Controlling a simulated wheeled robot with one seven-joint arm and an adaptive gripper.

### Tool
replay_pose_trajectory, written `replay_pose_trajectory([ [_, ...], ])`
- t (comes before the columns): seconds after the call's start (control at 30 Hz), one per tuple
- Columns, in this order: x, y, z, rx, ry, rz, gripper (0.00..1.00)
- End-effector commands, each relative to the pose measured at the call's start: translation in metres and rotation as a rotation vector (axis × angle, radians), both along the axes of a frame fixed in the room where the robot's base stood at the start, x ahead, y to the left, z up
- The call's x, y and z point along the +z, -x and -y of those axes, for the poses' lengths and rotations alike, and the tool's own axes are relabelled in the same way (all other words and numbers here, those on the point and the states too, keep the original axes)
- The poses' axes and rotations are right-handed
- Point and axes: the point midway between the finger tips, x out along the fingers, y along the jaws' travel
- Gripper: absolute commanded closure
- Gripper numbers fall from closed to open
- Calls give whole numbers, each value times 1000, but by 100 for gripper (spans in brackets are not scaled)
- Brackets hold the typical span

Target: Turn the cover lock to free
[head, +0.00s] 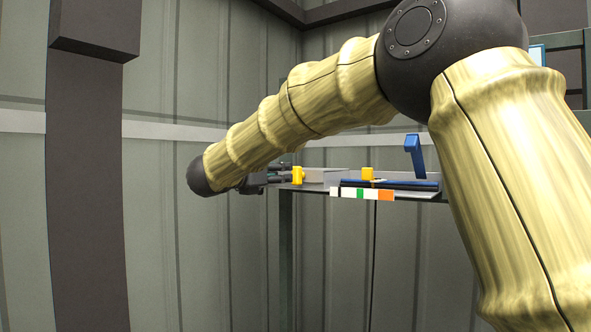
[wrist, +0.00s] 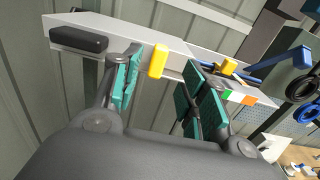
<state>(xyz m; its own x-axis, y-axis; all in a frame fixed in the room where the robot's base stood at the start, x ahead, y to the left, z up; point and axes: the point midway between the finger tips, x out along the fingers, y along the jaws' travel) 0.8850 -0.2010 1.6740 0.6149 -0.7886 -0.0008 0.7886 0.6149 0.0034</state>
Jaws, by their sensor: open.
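A yellow upright tab (head: 297,175), which may be the cover lock, stands at the left end of the shelf-like skid in the head view. In the wrist view this yellow tab (wrist: 158,61) shows beyond and between the teal finger pads. My gripper (wrist: 160,82) is open, with one pad on each side of the tab in the picture; I cannot tell whether either touches it. In the head view my gripper (head: 273,177) is at the tab's left, small and partly hidden by my arm. The lock's markings cannot be read.
A second yellow block (head: 367,173) sits further right, near a raised blue lever (head: 413,155). A coloured strip (head: 360,194) runs along the skid's front edge. A black box (wrist: 78,39) is at the left in the wrist view. Ribbed walls stand behind.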

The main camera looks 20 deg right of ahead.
Motion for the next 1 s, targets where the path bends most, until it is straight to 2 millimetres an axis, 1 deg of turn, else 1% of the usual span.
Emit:
replay_pose_trajectory([
  [0.03,4,-4,6,-2,0,-1,57],
  [0.3,4,-29,38,-2,1,-3,57],
  [0.5,3,-45,58,-1,2,-3,57],
  [0.7,2,-54,70,-1,3,-2,57],
  [1.0,0,-57,73,0,3,-2,57],
])
